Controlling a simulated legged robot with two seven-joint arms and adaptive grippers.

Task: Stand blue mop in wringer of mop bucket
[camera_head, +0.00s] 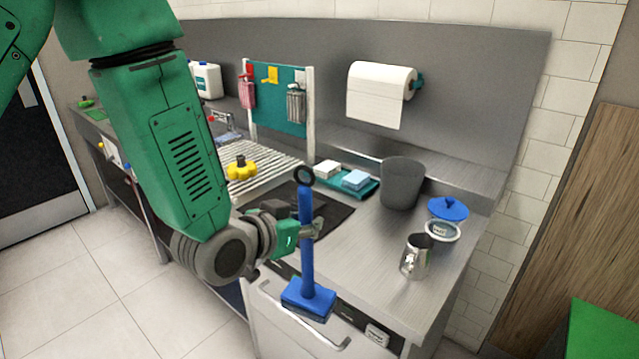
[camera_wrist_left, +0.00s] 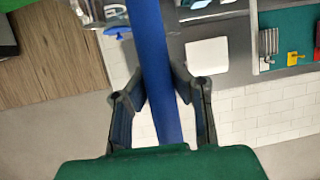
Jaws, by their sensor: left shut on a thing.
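The blue mop (camera_head: 306,245) is upright in the head view, with a dark ring at its top and a blue rectangular head (camera_head: 308,299) at the bottom. My left gripper (camera_head: 312,230) is shut around the mop's handle and holds it in front of the counter. In the left wrist view the blue handle (camera_wrist_left: 158,70) runs between the two fingers of the left gripper (camera_wrist_left: 160,98). No mop bucket or wringer can be made out in either view. The right gripper is not in view.
The steel counter (camera_head: 375,250) holds a grey bin (camera_head: 401,183), a metal pitcher (camera_head: 416,257), a blue lid (camera_head: 447,208) and a teal tray (camera_head: 368,190). A drawer front with a bar handle (camera_head: 310,330) is below. Tiled floor (camera_head: 95,290) is clear at left.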

